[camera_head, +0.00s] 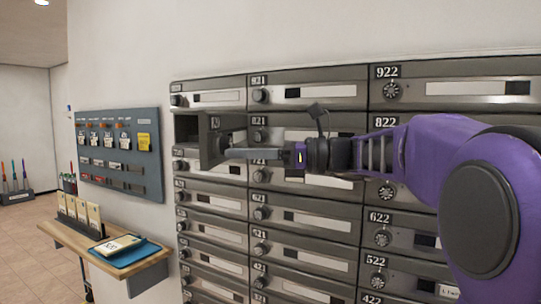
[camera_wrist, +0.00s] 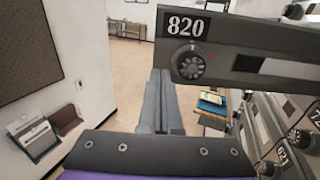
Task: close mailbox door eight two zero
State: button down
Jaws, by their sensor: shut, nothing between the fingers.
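The mailbox door 820 (camera_head: 211,142) stands open, swung out from the upper left of the mailbox wall. Its dark open compartment (camera_head: 187,128) shows to its left. In the wrist view the door (camera_wrist: 255,45) fills the upper right, with its 820 label and a round dial facing me. My gripper (camera_head: 230,153) reaches left across the mailbox fronts, its fingertips by the door. In the wrist view its fingers (camera_wrist: 162,75) are together and empty, just left of the dial. I cannot tell whether they touch the door.
Shut mailboxes surround the open one, such as 922 (camera_head: 455,88) and 622 (camera_head: 385,218). A wooden shelf (camera_head: 150,278) with envelopes and a blue folder juts out at lower left. A grey wall board (camera_head: 120,155) hangs above it. Open floor (camera_head: 30,240) lies far left.

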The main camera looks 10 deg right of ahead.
aim_at(210, 153)
jog(key=shift+x, duration=1.5)
